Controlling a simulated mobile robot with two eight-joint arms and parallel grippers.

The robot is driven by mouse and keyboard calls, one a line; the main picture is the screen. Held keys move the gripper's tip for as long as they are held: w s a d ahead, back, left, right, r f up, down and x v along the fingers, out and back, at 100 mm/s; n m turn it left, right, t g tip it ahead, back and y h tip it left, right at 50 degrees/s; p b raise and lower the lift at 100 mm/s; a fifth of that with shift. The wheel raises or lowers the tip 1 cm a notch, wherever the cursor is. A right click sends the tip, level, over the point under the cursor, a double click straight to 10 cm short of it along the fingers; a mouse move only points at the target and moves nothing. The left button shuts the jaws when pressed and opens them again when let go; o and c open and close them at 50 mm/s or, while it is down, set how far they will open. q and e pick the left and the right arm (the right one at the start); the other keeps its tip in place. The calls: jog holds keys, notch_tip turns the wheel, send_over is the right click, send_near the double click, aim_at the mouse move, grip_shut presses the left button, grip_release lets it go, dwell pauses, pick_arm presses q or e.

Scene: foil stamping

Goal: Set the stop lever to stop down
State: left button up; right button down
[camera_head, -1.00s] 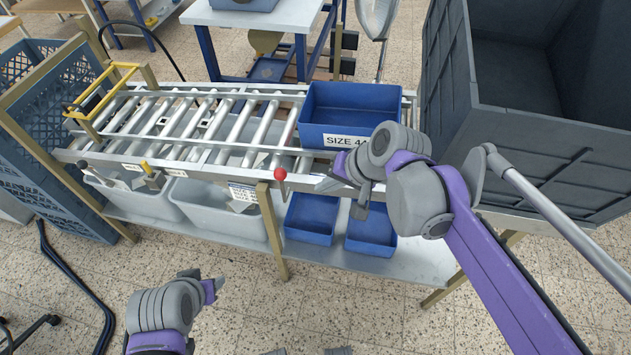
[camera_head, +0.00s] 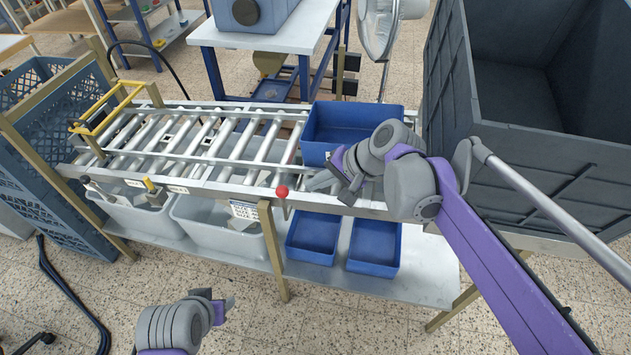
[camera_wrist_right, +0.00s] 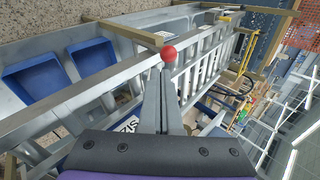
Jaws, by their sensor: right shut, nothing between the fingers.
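A lever with a red ball knob (camera_head: 281,192) stands at the front rail of the roller conveyor (camera_head: 200,140). The knob also shows in the right wrist view (camera_wrist_right: 168,54), just beyond my fingertips. My right gripper (camera_head: 311,183) is shut and empty, pointing left just right of the knob. In the right wrist view its fingers (camera_wrist_right: 163,78) lie together below the ball. I cannot tell whether they touch it. The lever's lower part is hard to make out. My left gripper (camera_head: 222,304) hangs over the floor in front; its jaw opening is unclear.
A blue bin (camera_head: 350,126) sits on the rollers behind my right gripper. Levers with a yellow knob (camera_head: 149,184) and a dark knob (camera_head: 86,180) stand farther left on the rail. A large grey crate (camera_head: 540,165) is at the right. Blue bins (camera_head: 373,247) stand on the shelf below.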

jog(key=x, duration=0.7)
jog(key=shift+w+a, duration=0.1)
jog(key=shift+a, duration=0.05)
